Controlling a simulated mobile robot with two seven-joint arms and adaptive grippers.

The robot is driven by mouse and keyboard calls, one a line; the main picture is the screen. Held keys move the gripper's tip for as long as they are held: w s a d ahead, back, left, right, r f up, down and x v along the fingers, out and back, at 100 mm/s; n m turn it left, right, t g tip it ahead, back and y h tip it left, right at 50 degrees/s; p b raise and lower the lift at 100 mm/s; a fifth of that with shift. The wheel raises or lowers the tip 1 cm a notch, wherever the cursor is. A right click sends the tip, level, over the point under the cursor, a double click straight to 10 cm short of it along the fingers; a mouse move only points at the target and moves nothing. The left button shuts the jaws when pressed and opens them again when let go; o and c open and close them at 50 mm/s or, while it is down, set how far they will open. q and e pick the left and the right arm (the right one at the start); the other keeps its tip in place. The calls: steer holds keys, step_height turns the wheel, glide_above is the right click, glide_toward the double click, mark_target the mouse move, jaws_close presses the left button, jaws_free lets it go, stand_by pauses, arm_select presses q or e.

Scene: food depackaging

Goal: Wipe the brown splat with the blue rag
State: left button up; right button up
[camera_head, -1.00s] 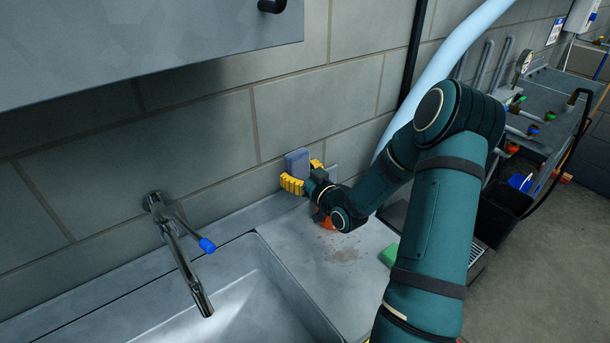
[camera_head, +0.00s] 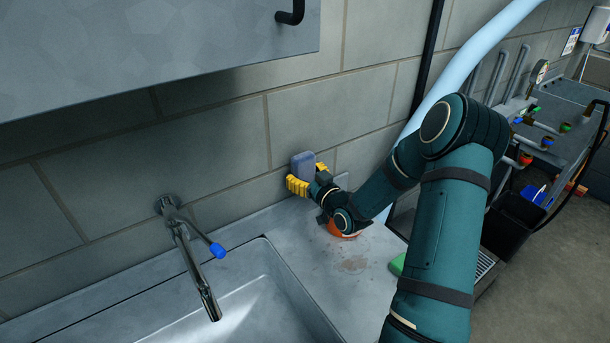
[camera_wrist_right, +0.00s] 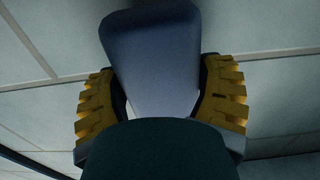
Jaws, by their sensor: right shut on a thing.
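My right gripper (camera_head: 308,178) is shut on a blue-grey block-like thing (camera_head: 303,162), which I take to be the blue rag, and holds it upright close to the tiled wall. In the right wrist view the blue rag (camera_wrist_right: 150,50) sits between the yellow fingers of my right gripper (camera_wrist_right: 160,95). The brown splat (camera_head: 353,264) is a faint stain on the metal counter, below and to the right of the gripper, apart from the rag. My left gripper is not in view.
An orange thing (camera_head: 336,230) is partly hidden behind my right wrist on the counter. A green block (camera_head: 397,264) lies right of the splat, partly behind my arm. A sink (camera_head: 255,305) with a tap (camera_head: 190,255) is at the left. A cabinet (camera_head: 150,55) hangs above.

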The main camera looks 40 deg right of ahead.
steer(key=shift+w+d+b, duration=0.1)
steer(key=shift+w+b, duration=0.4)
steer(key=shift+w, duration=0.5)
steer(key=shift+w+d+b, duration=0.1)
steer(key=shift+d+b, duration=0.15)
steer(key=shift+b, duration=1.7)
steer(key=shift+a+r, duration=0.1)
steer(key=shift+a, duration=0.2)
